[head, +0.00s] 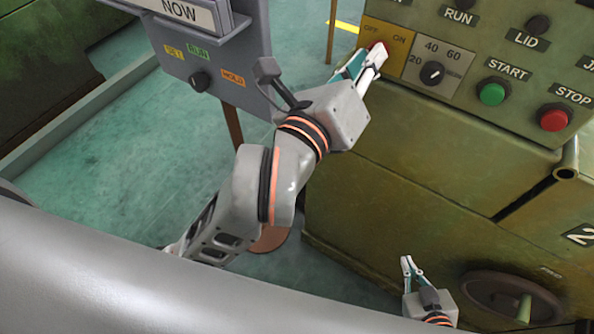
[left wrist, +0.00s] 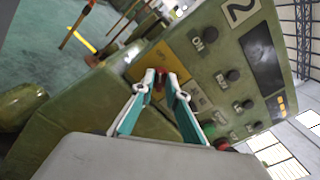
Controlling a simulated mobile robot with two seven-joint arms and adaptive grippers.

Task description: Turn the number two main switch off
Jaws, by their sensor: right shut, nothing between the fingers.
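The main switch is a red knob (head: 378,48) on a yellow plate (head: 396,40) marked OFF and ON, at the left end of the green control panel. My left gripper (head: 370,60) reaches it from the front. In the left wrist view the fingertips (left wrist: 161,80) are drawn together with the red knob (left wrist: 160,84) between them, one on each side. The fingers hide much of the knob, so I cannot tell its setting. My right gripper (head: 409,268) is shut and empty, low in front of the machine.
A dial (head: 433,73), a green START button (head: 492,93) and a red STOP button (head: 553,119) are right of the switch. A grey panel (head: 205,50) with a knob and labels stands at left. A handwheel (head: 510,300) is right of my right gripper.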

